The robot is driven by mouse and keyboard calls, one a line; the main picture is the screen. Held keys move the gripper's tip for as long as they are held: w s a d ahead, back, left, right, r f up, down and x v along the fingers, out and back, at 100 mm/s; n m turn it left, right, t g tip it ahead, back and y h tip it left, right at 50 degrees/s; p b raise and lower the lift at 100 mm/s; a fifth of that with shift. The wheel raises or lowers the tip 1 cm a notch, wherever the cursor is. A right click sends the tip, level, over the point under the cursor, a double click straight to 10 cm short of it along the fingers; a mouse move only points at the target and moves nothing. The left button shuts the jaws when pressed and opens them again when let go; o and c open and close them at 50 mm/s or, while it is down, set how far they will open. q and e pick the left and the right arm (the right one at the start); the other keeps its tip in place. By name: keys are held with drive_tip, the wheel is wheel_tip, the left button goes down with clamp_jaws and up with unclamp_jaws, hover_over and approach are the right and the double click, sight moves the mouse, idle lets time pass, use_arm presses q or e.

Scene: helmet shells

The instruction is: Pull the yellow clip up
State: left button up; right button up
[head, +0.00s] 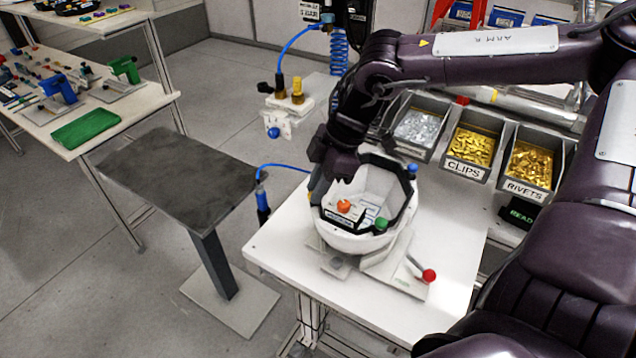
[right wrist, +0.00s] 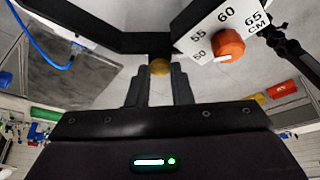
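A white helmet shell (head: 345,238) with a black rim band sits open side up in a holder on the white table. My right gripper (head: 322,188) reaches down at the shell's left rim. In the right wrist view, a round yellow piece, which looks like the yellow clip (right wrist: 159,67), lies between the tips of my right gripper's fingers (right wrist: 160,80). The fingers stand about as far apart as the piece is wide and appear to touch it on both sides. My arm hides this spot in the head view. My left gripper is not in view.
An orange knob (head: 344,206) sits by a numbered size scale (right wrist: 215,35) at the shell. A green knob (head: 381,223) and a red-ended lever (head: 428,276) are nearby. Bins of clips (head: 445,170) and rivets (head: 510,185) stand behind.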

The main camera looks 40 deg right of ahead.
clamp_jaws()
drive_tip(key=shift+r, duration=0.1)
drive_tip(key=shift+r+b, duration=0.35)
drive_tip(key=shift+r, duration=0.2)
drive_tip(key=shift+w, duration=0.1)
drive_tip(key=o, duration=0.5)
unclamp_jaws()
